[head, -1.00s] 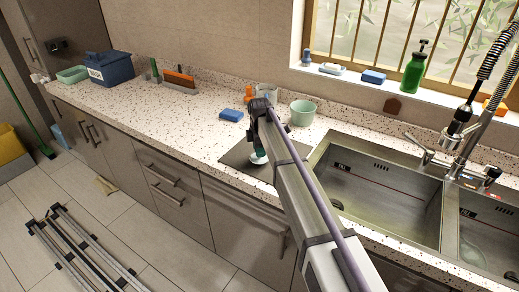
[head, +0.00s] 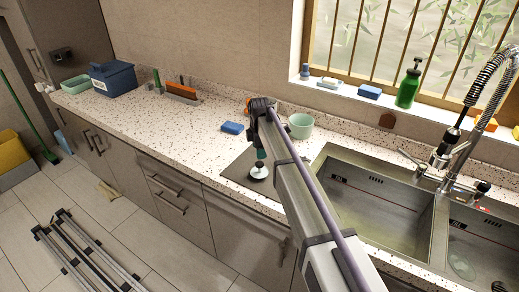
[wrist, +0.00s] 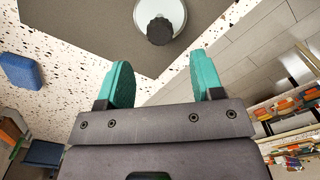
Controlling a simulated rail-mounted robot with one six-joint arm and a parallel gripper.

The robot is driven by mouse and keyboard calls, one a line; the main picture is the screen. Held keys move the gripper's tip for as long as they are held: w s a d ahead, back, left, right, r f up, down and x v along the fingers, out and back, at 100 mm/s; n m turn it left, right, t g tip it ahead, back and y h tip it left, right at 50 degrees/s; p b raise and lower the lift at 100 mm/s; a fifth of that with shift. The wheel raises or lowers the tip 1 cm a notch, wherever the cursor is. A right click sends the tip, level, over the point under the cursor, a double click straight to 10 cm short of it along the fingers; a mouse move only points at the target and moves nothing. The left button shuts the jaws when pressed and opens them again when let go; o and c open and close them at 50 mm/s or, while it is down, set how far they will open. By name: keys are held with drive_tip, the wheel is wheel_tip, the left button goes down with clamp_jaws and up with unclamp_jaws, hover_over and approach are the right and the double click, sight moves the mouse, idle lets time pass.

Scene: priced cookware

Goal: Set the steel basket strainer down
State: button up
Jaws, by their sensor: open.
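The steel basket strainer (head: 258,173) is a small pale round disc with a black knob on top. It sits upright on a dark grey mat (head: 236,166) on the counter, left of the sink. In the wrist view the strainer (wrist: 176,12) is at the top edge, partly cut off, with its black knob (wrist: 160,31) towards me. My gripper (wrist: 158,72) has two teal fingers spread apart with nothing between them. The strainer lies beyond the fingertips, clear of them. In the head view my gripper (head: 261,153) is just above the strainer, partly hidden by my arm.
A blue sponge (head: 232,128) and a mint cup (head: 301,126) stand behind the mat. The double steel sink (head: 375,205) with its spring tap (head: 440,155) is to the right. A blue bin (head: 112,79) stands far left. The counter left of the mat is clear.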

sight(260, 163)
wheel_tip(260, 163, up, 5)
drive_tip(key=shift+f+p, duration=0.2)
drive_tip(key=shift+p, duration=1.05)
drive_tip(key=s+d+m, duration=1.1)
drive_tip(key=s+d, duration=0.1)
drive_tip(key=s, duration=0.5)
drive_tip(key=s+d+m, duration=1.1)
drive_tip(key=s+d, duration=0.1)
drive_tip(key=s, duration=0.5)
wheel_tip(260, 163, down, 4)
drive_tip(key=b, duration=0.4)
drive_tip(key=shift+w+d+f, duration=0.1)
drive_tip(key=shift+d+f, duration=0.05)
drive_tip(key=shift+f, duration=0.05)
